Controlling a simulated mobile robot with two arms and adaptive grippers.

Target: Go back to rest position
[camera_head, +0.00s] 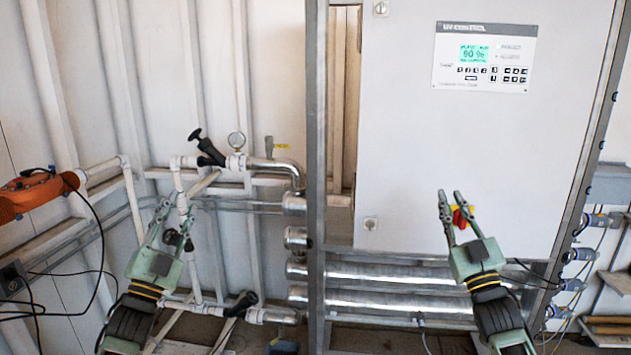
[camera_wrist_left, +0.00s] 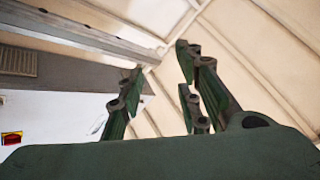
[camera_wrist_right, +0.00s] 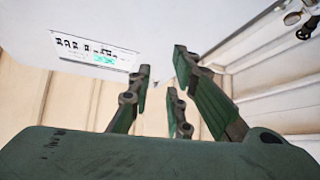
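My left gripper (camera_head: 175,210) is in the left half of the head view, fingers pointing up, in front of the white pipework. In the left wrist view its fingers (camera_wrist_left: 160,72) stand apart with nothing between them. My right gripper (camera_head: 450,195) is raised in front of the lower part of the white cabinet (camera_head: 440,150). In the right wrist view its fingers (camera_wrist_right: 162,65) are also apart and empty. A red and yellow switch (camera_head: 461,217) shows behind the right fingers in the head view, partly covered by them. I cannot tell the exact distance to it.
A control panel (camera_head: 483,57) with a lit green display is on the upper cabinet. A valve with a black handle (camera_head: 207,148) and a gauge (camera_head: 236,140) sit on the left pipes. Steel tubes (camera_head: 390,283) run below the cabinet. An orange robot arm (camera_head: 35,192) is at far left.

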